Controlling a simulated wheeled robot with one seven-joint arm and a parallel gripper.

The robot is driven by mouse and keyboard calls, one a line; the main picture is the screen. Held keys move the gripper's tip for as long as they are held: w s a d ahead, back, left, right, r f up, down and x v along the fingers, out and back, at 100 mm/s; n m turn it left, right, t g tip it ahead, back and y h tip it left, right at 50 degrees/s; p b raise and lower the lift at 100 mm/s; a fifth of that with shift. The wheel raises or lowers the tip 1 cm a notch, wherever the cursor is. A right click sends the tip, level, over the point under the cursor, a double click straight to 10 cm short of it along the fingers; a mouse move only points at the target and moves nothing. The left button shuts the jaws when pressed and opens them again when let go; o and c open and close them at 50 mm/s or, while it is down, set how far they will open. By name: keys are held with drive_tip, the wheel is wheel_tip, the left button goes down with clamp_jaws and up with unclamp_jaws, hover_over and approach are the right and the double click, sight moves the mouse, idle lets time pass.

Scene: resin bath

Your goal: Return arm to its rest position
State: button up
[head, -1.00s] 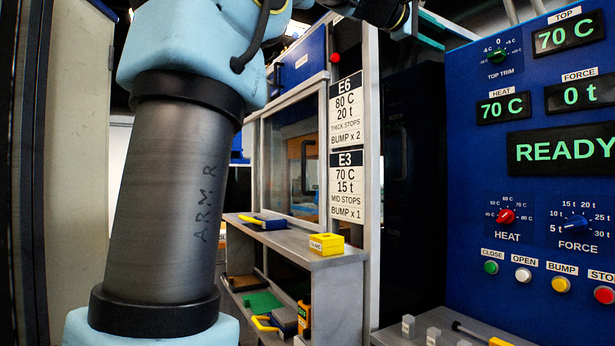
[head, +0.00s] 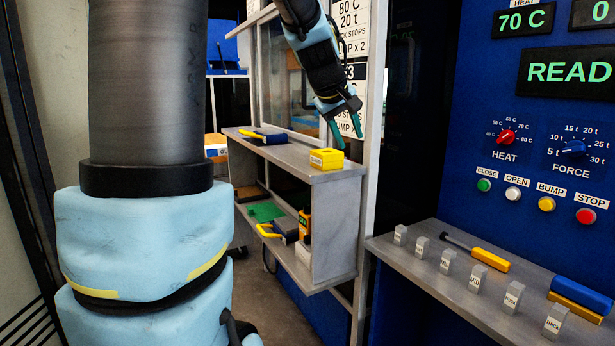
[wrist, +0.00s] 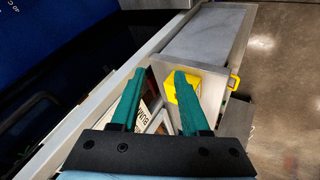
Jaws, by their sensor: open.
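My gripper (head: 350,142) hangs at the upper middle of the head view, pointing down, with its two teal fingers apart. In the wrist view the fingers (wrist: 158,72) are spread with nothing between their tips. The gripper is in front of the sign panel (head: 350,30) and above the right end of the shelf unit (head: 330,176). A yellow block (head: 327,159) sits on the shelf top just below and left of the fingertips; the gap to it is hard to judge. My large arm link fills the left of the head view.
A blue press panel (head: 530,120) with knobs and buttons stands at right. Below it, a grey ledge (head: 440,285) holds several grey blocks, a yellow-handled tool (head: 490,259) and a blue roller (head: 580,296). A yellow-handled item (head: 265,137) lies on the shelf top; tools fill the lower shelf.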

drive_tip(key=s+a+f+m+g+y+p, duration=0.1)
drive_tip(key=s+a+f+m+g+y, duration=0.1)
drive_tip(key=s+a+f, duration=0.6)
drive_tip(key=s+a+f+m+g+y+p, duration=0.1)
drive_tip(key=s+a+f+m+g+y, duration=0.1)
drive_tip(key=s+a+f, duration=0.6)
drive_tip(key=s+f+g, duration=0.1)
drive_tip(key=s+f, duration=0.3)
drive_tip(key=shift+m, duration=0.3)
drive_tip(key=shift+c, duration=0.2)
